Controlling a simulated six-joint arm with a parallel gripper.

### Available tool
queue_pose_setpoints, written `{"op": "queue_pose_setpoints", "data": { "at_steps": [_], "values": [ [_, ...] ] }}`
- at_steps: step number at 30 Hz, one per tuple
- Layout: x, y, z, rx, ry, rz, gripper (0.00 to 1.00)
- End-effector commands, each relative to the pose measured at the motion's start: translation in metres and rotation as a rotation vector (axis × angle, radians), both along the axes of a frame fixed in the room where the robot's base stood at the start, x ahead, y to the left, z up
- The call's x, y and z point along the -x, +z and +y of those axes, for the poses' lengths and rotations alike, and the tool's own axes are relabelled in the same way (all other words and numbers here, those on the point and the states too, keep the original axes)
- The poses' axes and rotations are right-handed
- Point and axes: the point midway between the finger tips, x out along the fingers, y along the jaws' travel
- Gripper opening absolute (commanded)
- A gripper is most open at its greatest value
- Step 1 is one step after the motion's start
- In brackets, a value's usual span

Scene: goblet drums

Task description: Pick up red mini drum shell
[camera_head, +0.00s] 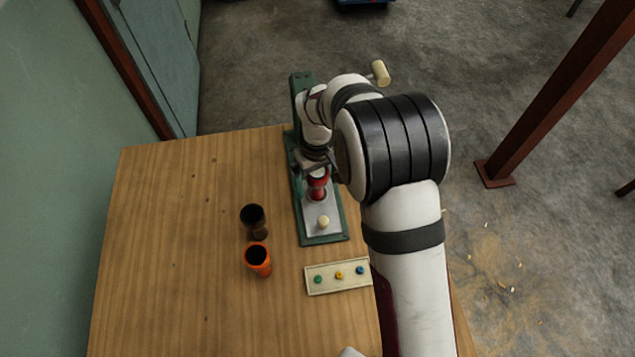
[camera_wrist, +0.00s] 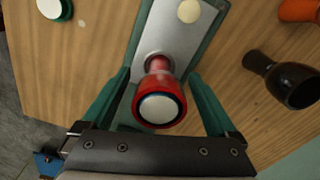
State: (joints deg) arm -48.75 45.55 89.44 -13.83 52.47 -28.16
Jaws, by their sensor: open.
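The red mini drum shell (camera_head: 318,187) stands on the metal plate of a green-framed stand, partly hidden by my arm in the head view. In the wrist view the red drum shell (camera_wrist: 159,95) shows from above with a white round top and a dark blue ring. My gripper (camera_wrist: 160,88) is open, with one green finger on each side of the drum shell. Gaps show between the fingers and the drum in this view; the fingertips' height against it is hard to tell. My gripper (camera_head: 317,168) is mostly hidden in the head view.
The green stand (camera_head: 321,240) has a cream knob (camera_head: 323,222) near its front end. A black goblet drum (camera_head: 253,217) and an orange one (camera_head: 258,259) stand to the left. A pale tray (camera_head: 329,288) with coloured pieces lies in front. The table's left side is clear.

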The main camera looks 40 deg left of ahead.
Motion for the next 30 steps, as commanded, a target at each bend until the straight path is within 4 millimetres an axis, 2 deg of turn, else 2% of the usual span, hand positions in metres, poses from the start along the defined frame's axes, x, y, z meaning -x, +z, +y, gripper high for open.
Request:
{"op": "queue_pose_setpoints", "data": {
  "at_steps": [7, 22, 30],
  "values": [
    [-0.0004, -0.0030, 0.0001, -0.002, 0.000, -0.001, 0.92],
    [-0.0005, -0.0026, 0.0001, -0.001, 0.000, -0.002, 0.02],
    [-0.0006, -0.0013, 0.0003, -0.001, 0.000, -0.002, 0.00]
  ]
}}
